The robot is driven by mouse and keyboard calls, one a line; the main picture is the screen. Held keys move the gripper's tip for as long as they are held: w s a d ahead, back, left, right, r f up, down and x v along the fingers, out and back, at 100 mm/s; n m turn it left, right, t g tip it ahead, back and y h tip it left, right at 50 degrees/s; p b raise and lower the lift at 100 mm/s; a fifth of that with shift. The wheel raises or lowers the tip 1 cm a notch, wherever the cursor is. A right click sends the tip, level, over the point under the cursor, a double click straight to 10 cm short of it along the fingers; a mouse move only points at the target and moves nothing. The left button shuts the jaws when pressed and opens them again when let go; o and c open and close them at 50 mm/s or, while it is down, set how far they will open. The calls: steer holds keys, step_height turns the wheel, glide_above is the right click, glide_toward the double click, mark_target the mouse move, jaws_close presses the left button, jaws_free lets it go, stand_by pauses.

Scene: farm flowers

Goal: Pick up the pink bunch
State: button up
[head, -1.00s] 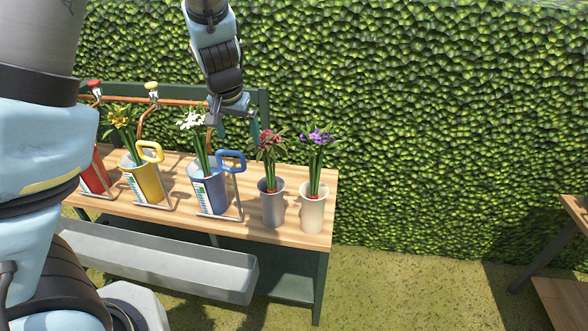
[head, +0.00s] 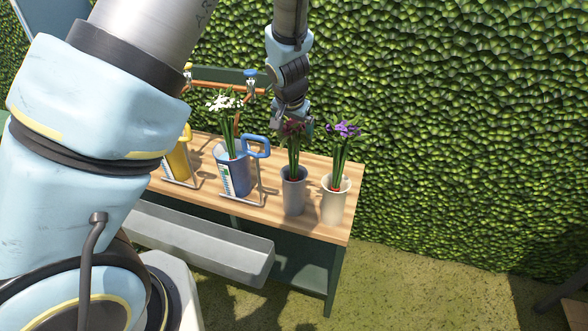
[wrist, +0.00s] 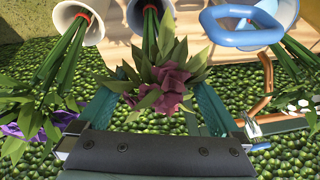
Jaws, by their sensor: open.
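The pink bunch (head: 293,133) stands upright in a grey cup (head: 294,192) on the wooden table, between the blue watering can and the white cup. My gripper (head: 293,122) is right at the flower heads, its lower part partly overlapping them in the head view. In the wrist view the pink blooms (wrist: 163,88) and green leaves show between the two teal fingers of my gripper (wrist: 157,92). The fingers are apart and open. Whether they touch the bunch I cannot tell. The stems run up to the grey cup (wrist: 150,14) at the top of the wrist view.
A purple bunch (head: 343,130) stands in a white cup (head: 335,203) close on the right. A blue can (head: 236,176) with white flowers (head: 225,102) is on the left, its handle (wrist: 243,26) near. A hedge (head: 450,130) rises behind the table (head: 300,229).

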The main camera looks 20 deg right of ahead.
steer(key=shift+x, duration=1.35)
steer(key=shift+c, duration=0.4)
jaws_close()
steer(key=shift+r, duration=0.1)
